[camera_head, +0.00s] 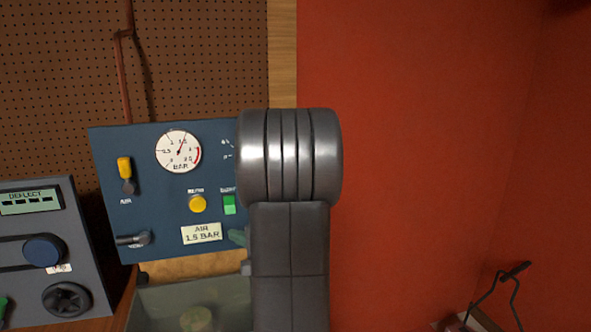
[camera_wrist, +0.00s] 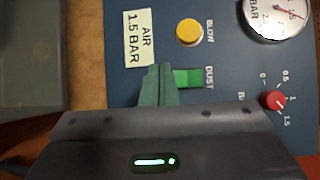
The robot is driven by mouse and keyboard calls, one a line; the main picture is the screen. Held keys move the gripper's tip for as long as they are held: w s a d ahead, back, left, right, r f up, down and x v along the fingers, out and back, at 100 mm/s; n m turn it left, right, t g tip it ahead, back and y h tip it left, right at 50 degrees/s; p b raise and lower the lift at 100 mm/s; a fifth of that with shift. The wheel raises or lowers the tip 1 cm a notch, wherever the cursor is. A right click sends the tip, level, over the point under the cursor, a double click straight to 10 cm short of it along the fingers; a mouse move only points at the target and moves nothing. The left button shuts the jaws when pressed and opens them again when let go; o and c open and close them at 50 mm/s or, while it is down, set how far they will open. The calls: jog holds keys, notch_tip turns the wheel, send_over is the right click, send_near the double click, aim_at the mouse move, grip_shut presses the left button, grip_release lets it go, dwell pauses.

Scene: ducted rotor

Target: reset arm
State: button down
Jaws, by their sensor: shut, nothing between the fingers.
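My gripper (camera_wrist: 152,82) shows in the wrist view as two green fingers pressed together, with nothing between them. Its tips are in front of the blue air panel (camera_wrist: 120,75), beside the green DUST switch (camera_wrist: 188,77); I cannot tell if they touch the panel. In the head view my arm stands upright in front of the right part of the blue panel (camera_head: 150,195) and hides that edge. Only a bit of green finger (camera_head: 237,236) shows there, left of my arm.
The panel carries a pressure gauge (camera_head: 178,151), a yellow lever (camera_head: 125,168), a yellow button (camera_head: 198,204) and a red knob (camera_wrist: 273,100). A grey DEFLECT box (camera_head: 45,225) stands left. A clear-sided box (camera_head: 160,305) is below. A red wall (camera_head: 420,150) fills the right.

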jog(key=w+r+p, duration=0.1)
jog(key=w, duration=0.1)
jog(key=w+a+r+p, duration=0.1)
jog(key=p, duration=0.1)
jog(key=shift+w+a+r, duration=0.1)
jog(key=shift+w, duration=0.25)
jog(key=shift+p, duration=0.55)
jog(key=f+b, duration=0.1)
jog(key=b, duration=0.2)
jog(key=shift+s, duration=0.1)
jog(key=shift+b, duration=0.6)
